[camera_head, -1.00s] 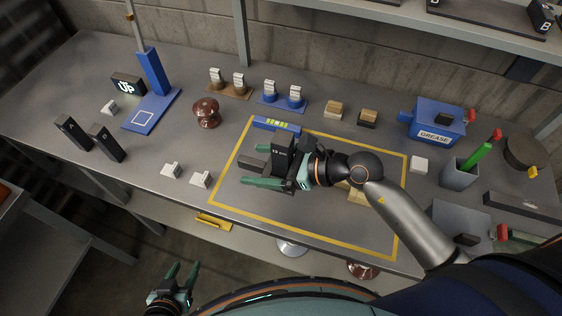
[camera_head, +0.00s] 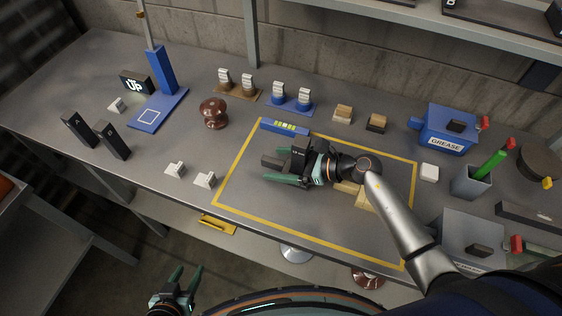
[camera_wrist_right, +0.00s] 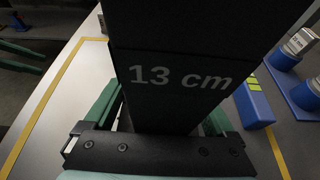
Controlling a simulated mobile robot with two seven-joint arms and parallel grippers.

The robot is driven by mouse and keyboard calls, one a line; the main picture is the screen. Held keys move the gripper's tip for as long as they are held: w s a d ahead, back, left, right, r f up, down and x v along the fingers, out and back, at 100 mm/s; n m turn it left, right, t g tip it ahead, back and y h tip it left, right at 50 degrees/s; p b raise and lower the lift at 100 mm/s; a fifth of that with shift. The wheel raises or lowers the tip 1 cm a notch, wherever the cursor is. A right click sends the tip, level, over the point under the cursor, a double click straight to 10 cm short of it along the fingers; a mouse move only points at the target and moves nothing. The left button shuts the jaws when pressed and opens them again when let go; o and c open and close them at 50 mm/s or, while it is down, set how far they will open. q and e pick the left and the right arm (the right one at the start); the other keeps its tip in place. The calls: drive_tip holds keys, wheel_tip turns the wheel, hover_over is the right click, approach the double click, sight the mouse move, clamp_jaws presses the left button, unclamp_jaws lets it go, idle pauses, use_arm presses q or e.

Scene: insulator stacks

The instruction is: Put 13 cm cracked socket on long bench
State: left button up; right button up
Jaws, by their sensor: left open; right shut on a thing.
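My right gripper (camera_head: 284,171) is shut on a dark block (camera_wrist_right: 165,75) with "13 cm" in white on its face. In the right wrist view the block stands between the green fingers; its lower end is hidden by the gripper. No crack shows on the visible face. In the head view the gripper is low over the yellow-outlined area of the long grey bench (camera_head: 235,148). I cannot tell whether the block touches the top. My left gripper (camera_head: 185,280) is open and empty, below the bench's front edge.
A blue level (camera_head: 285,127) lies just behind the right gripper. Wooden blocks (camera_head: 362,200) lie under my right arm. Two white pieces (camera_head: 175,169) and a brown insulator (camera_head: 213,113) stand left of the outline. A blue grease box (camera_head: 445,130) stands right. The outline's front part is bare.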

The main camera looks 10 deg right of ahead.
drive_tip(key=o, duration=1.2)
drive_tip(key=shift+f, duration=0.1)
drive_tip(key=shift+o, duration=0.2)
drive_tip(key=b+v, duration=0.1)
drive_tip(key=v, duration=1)
drive_tip(key=shift+s, duration=0.1)
drive_tip(key=shift+s+d+r, duration=0.25)
drive_tip(key=shift+d+r, duration=0.05)
drive_tip(key=shift+d, duration=0.05)
